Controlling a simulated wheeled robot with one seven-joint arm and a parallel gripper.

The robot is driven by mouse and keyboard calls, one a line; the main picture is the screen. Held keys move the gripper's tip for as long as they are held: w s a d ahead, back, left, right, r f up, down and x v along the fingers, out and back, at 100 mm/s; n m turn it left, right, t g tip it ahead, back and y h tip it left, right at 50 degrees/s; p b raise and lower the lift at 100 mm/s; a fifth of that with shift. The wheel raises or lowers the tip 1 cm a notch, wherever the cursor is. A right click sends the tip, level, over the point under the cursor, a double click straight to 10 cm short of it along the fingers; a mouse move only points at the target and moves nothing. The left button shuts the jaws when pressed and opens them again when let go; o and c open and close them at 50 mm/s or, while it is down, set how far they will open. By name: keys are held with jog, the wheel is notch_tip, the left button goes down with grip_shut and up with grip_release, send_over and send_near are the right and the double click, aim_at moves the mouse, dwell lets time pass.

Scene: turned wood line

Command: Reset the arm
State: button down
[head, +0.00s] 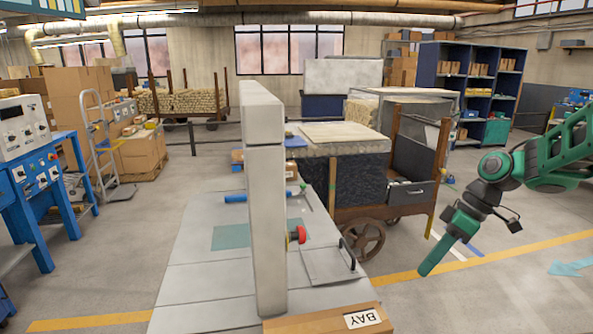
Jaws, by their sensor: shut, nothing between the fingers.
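My arm, green and dark grey, reaches in from the right edge in the head view. My gripper (428,270) hangs at its end, pointing down and left over the open floor. Its fingers are together with nothing between them. It is apart from the wooden cart and from everything else around it.
A wooden cart (375,210) with a spoked wheel stands behind. A blue control bench (40,190) is left. Floor around my gripper is clear.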

jog(key=s+d+m+h, duration=0.2)
jog(key=s+d+m, duration=0.3)
jog(key=s, duration=0.8)
jog(key=s+d+m+h, duration=0.3)
jog(key=s+d+m, duration=0.2)
jog(key=s+m, duration=0.7)
jog(key=shift+s+d, duration=0.2)
jog(key=shift+s, duration=0.45)
jog(key=shift+d, duration=0.1)
